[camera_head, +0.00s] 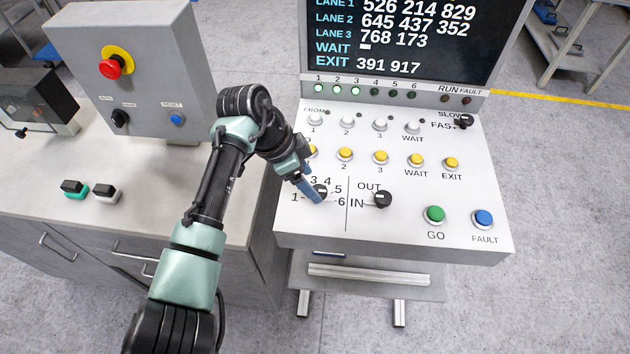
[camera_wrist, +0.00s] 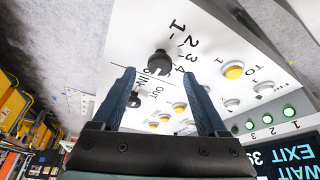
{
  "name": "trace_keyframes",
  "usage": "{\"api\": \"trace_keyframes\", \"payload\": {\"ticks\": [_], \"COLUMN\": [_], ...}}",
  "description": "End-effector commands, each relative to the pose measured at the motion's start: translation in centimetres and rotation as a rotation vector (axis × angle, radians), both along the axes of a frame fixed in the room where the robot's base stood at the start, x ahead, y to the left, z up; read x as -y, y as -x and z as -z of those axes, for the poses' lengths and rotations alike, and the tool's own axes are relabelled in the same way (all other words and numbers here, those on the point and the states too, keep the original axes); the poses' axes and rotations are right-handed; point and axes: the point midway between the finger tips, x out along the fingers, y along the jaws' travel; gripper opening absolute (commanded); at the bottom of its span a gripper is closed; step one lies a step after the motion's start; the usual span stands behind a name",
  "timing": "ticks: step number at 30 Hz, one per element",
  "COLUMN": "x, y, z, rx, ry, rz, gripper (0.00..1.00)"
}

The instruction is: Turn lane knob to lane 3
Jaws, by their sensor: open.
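The lane knob (camera_head: 322,189) is a dark round knob on the white sloping panel, ringed by lane numbers. In the head view my gripper covers the 2 and part of the knob. In the wrist view the knob (camera_wrist: 158,62) shows between my fingertips, beside the numbers 1 to 4. Which number its pointer faces is too small to tell. My gripper (camera_head: 311,190) is open, with its two blue fingers either side of the knob in the wrist view (camera_wrist: 159,72). I cannot tell whether they touch it.
The dark IN/OUT knob (camera_head: 382,199) is close on the right, past a thin line. Yellow buttons (camera_head: 345,154) and white buttons (camera_head: 380,125) stand above. The green GO button (camera_head: 434,215) and blue FAULT button (camera_head: 484,219) are at right. A grey emergency-stop box (camera_head: 130,70) stands left.

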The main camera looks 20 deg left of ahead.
Motion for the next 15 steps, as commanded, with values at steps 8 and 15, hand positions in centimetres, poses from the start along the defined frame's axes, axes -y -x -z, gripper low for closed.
{"api": "trace_keyframes", "payload": {"ticks": [8, 15], "x": [1.0, 1.1], "y": [-0.8, -0.9], "z": [3.0, 3.4], "rx": [-0.001, 0.000], "ry": [0.001, 0.000], "rz": [0.000, 0.001], "gripper": [0.76, 0.76]}}
